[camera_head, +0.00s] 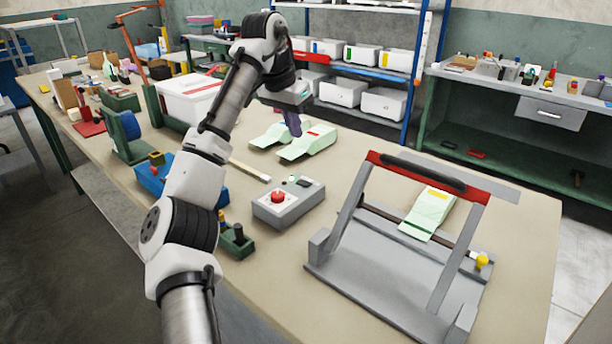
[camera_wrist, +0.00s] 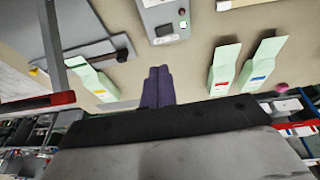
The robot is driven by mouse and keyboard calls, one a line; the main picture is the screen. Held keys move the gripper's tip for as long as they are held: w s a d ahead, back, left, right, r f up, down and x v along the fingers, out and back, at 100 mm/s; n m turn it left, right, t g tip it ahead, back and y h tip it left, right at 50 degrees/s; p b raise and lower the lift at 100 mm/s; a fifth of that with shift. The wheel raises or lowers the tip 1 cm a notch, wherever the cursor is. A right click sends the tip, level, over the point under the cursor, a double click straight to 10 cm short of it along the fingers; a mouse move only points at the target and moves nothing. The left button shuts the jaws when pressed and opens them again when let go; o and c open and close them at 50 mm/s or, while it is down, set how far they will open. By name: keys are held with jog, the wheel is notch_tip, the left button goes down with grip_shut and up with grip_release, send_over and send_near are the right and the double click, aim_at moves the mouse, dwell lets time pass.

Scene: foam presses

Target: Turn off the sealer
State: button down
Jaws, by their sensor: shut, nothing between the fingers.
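The sealer (camera_head: 385,275) stands on the right of the workbench as a grey base with a raised frame. Its red crossbar (camera_head: 410,172) carries a black handle. A pale green bag (camera_head: 428,212) with a yellow label lies across it. To its left sits a grey control box (camera_head: 300,208) with a large red button (camera_head: 278,196) and a small green button. The box also shows at the top of the wrist view (camera_wrist: 158,20). My gripper (camera_head: 295,130) is shut and empty, its purple fingers together, above the bench beyond the box and apart from it.
Two green bags (camera_head: 308,143) lie flat near my gripper; they also show right of my fingers in the wrist view (camera_wrist: 223,70). Bare bench (camera_head: 340,165) lies between the box and the bags.

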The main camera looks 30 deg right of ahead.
dwell(0.3)
jog(key=p, duration=0.2)
send_near(309, 184)
jog(key=x, duration=0.5)
jog(key=shift+d+f, duration=0.25)
jog(key=shift+f, duration=0.45)
jog(key=shift+w, duration=0.1)
